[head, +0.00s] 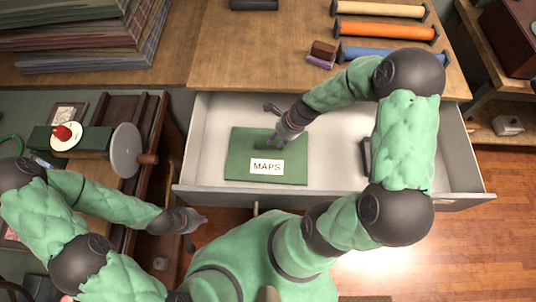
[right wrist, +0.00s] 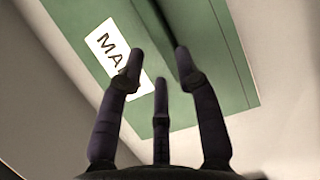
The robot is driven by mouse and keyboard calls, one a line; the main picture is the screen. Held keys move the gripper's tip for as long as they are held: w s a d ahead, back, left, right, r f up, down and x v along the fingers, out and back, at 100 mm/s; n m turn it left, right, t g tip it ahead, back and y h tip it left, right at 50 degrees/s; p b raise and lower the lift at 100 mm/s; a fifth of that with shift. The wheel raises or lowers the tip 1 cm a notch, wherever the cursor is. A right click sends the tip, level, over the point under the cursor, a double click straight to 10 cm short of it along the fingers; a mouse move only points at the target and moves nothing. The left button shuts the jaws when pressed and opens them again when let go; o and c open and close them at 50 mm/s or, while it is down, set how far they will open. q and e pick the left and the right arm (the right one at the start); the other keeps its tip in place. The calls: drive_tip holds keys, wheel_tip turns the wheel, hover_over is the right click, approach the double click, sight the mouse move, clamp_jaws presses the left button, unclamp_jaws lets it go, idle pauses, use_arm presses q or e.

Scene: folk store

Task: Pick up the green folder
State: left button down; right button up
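The green folder (head: 240,170) lies flat in an open white drawer, with a white label reading "MAPS" on it. My right gripper (head: 274,126) reaches down into the drawer at the folder's upper right part. In the right wrist view the folder (right wrist: 215,65) fills the upper middle, and the spread fingers of my right gripper (right wrist: 158,75) point at it with nothing between them. Whether the fingertips touch the folder I cannot tell. My left gripper (head: 190,220) is outside the drawer at lower left, and its fingers are too small to read.
The drawer (head: 340,185) has raised walls around the folder. A dark object (head: 366,155) is partly hidden at its right side. The wooden counter (head: 240,60) behind holds colored rolls (head: 385,31) and small blocks (head: 322,52). A grey disc (head: 126,150) stands at left.

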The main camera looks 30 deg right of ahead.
sight(268, 153)
drive_tip(key=b+x, duration=0.2)
drive_tip(key=x, duration=0.3)
drive_tip(key=shift+w+a+r, duration=0.15)
drive_tip(key=shift+r, duration=0.1)
clamp_jaws()
